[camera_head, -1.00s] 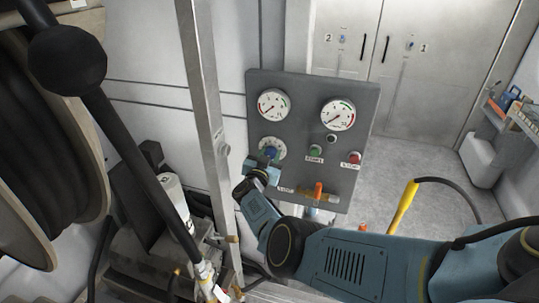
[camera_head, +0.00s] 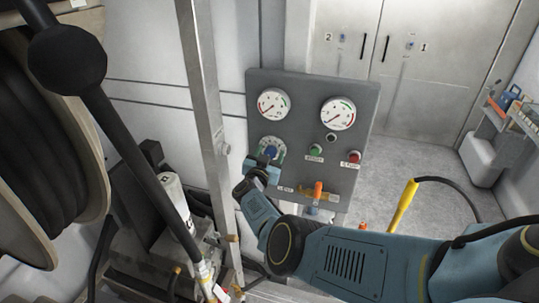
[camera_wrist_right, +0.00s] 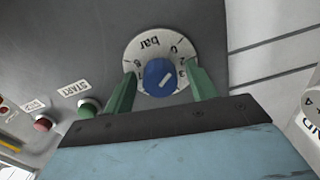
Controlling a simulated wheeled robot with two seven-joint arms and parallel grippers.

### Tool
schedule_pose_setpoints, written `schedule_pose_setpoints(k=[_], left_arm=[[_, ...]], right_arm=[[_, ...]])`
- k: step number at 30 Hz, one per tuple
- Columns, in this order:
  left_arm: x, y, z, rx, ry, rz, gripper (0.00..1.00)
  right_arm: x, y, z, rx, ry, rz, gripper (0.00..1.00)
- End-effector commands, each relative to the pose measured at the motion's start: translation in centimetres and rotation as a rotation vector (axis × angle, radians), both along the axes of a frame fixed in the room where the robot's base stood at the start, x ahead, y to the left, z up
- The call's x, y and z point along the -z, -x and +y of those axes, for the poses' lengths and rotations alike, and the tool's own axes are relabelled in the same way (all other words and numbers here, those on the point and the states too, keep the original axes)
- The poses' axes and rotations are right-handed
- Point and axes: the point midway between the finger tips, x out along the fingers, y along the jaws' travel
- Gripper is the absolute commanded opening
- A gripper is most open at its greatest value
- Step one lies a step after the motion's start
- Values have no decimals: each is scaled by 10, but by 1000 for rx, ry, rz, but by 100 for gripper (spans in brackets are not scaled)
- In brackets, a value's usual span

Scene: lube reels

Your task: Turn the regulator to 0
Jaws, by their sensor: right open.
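The regulator is a blue knob (camera_head: 270,152) on a white numbered dial (camera_head: 277,143) at the lower left of the grey control panel (camera_head: 310,110). In the right wrist view the blue knob (camera_wrist_right: 160,77) has a pale pointer mark, and the dial (camera_wrist_right: 150,42) reads "bar" with a 0 at its upper right. My right gripper (camera_head: 263,164) is at the dial. In the right wrist view its green fingers (camera_wrist_right: 162,88) are open, one on each side of the knob, with small gaps visible. My left gripper is not in view.
Two gauges (camera_head: 337,114) sit above the regulator. A green start button (camera_head: 316,149), a red stop button (camera_head: 354,157) and an orange-handled valve (camera_head: 318,190) are to its right. A metal post (camera_head: 207,110) stands left of the panel, with a hose reel (camera_head: 50,150) beyond it.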

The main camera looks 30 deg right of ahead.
Motion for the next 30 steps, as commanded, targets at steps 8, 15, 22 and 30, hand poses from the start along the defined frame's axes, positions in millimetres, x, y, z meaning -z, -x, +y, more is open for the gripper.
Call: schedule_pose_setpoints(k=[8,15,22,30], left_arm=[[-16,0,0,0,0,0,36],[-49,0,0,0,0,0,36],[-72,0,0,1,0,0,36],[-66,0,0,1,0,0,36]], right_arm=[[-3,10,13,-1,-1,2,57],[-5,38,46,-2,-3,2,57],[-3,72,84,-2,-3,2,57],[1,85,100,0,0,0,57]])
